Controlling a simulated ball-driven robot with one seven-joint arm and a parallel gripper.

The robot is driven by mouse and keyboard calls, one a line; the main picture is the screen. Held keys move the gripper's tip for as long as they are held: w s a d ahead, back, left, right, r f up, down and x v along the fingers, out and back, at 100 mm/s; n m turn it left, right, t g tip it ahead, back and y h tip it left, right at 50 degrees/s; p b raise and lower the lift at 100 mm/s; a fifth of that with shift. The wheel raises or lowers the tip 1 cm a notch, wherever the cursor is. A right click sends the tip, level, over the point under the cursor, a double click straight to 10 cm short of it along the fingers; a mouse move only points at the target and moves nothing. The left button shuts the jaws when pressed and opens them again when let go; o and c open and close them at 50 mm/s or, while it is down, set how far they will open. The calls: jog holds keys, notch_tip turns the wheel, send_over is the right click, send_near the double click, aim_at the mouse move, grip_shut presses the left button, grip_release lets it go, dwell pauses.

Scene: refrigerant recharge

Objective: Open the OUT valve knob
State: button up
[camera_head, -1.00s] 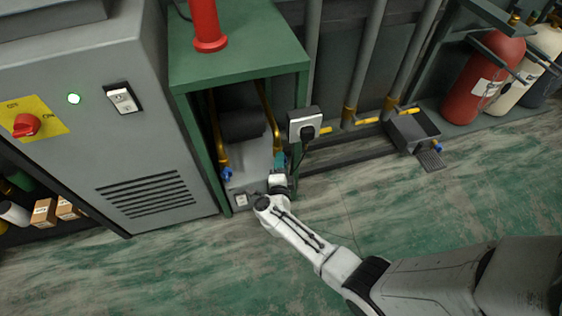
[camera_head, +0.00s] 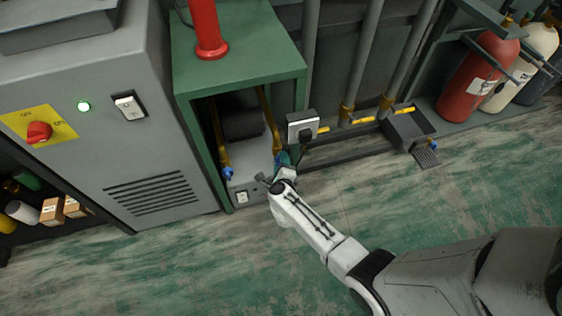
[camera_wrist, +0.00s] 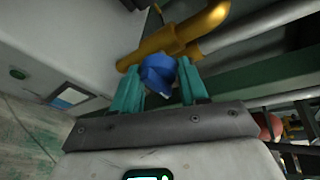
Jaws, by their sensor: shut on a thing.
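A blue valve knob (camera_wrist: 158,74) sits on a brass pipe (camera_wrist: 182,38) in the wrist view. My gripper (camera_wrist: 161,82) has its two teal fingers on either side of the knob and is shut on it. In the head view my gripper (camera_head: 283,163) is at the right brass pipe inside the green-framed bay, and it hides this knob. A second blue knob (camera_head: 228,173) is on the left brass pipe, apart from my gripper. No IN or OUT label is readable.
The green frame (camera_head: 240,63) surrounds the bay, with a grey socket box (camera_head: 302,127) close right of my gripper. A grey cabinet (camera_head: 125,130) stands at left. Gas cylinders (camera_head: 480,82) stand at the far right. The green floor (camera_head: 200,270) in front is clear.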

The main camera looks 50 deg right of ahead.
jog(key=shift+s+a+f, duration=0.1)
jog(key=shift+f, duration=0.15)
jog(key=o, duration=0.7)
jog(key=shift+c, duration=0.2)
jog(key=shift+o, duration=0.4)
jog(key=shift+r, duration=0.15)
jog(key=p+v, duration=0.4)
jog(key=v, duration=0.6)
jog(key=shift+s+a+p, duration=0.25)
jog(key=shift+s+p, duration=0.05)
jog(key=shift+p, duration=0.05)
